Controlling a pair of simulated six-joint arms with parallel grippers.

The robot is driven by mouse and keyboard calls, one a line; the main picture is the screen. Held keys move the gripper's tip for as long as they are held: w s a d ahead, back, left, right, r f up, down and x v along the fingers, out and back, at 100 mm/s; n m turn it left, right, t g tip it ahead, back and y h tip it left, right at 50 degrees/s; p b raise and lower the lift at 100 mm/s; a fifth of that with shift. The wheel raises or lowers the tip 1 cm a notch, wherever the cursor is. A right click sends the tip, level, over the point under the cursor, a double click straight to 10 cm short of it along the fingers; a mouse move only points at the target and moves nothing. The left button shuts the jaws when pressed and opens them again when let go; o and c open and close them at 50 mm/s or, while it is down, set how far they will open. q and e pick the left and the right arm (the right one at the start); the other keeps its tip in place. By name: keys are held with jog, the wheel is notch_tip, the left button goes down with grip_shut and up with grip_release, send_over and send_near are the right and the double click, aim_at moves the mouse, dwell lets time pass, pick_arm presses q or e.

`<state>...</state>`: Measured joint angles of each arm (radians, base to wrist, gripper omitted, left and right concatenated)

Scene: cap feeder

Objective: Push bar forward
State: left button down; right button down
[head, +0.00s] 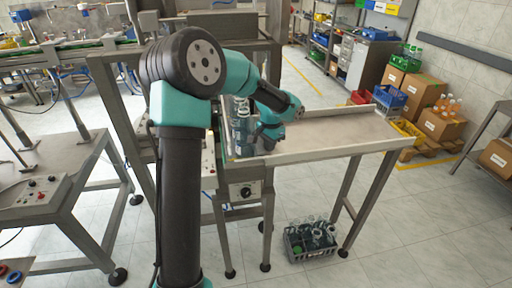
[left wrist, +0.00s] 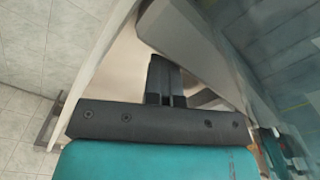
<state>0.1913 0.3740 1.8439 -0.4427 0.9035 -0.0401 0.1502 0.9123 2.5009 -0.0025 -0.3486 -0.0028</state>
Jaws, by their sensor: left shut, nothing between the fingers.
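My left gripper (head: 266,142) is low over the left end of the long tray table in the head view, partly hidden by its own arm. In the left wrist view its dark fingers (left wrist: 164,68) are together with nothing between them. A grey bar-like piece (left wrist: 192,38) lies just beyond and beside the fingertips there; I cannot tell whether they touch. I cannot clearly pick out the bar in the head view. Clear glass bottles (head: 241,125) stand at the table's left end, just left of the gripper. My right gripper is not in view.
The tray table's flat surface (head: 345,130) is clear to the right, with a raised pale rim. A control box with a knob (head: 245,191) is on its front. A crate of bottles (head: 310,240) sits on the floor below. Cardboard boxes (head: 419,95) stand behind right.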

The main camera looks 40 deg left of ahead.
pick_arm(q)
jog(key=shift+s+a, duration=0.2)
jog(key=shift+s, duration=0.05)
notch_tip(320, 180, up, 10)
jog(key=w+d, duration=0.1)
jog(key=shift+w+d, duration=0.15)
jog(key=shift+w, duration=0.2)
dwell(0.4)
jog(key=shift+d, duration=0.1)
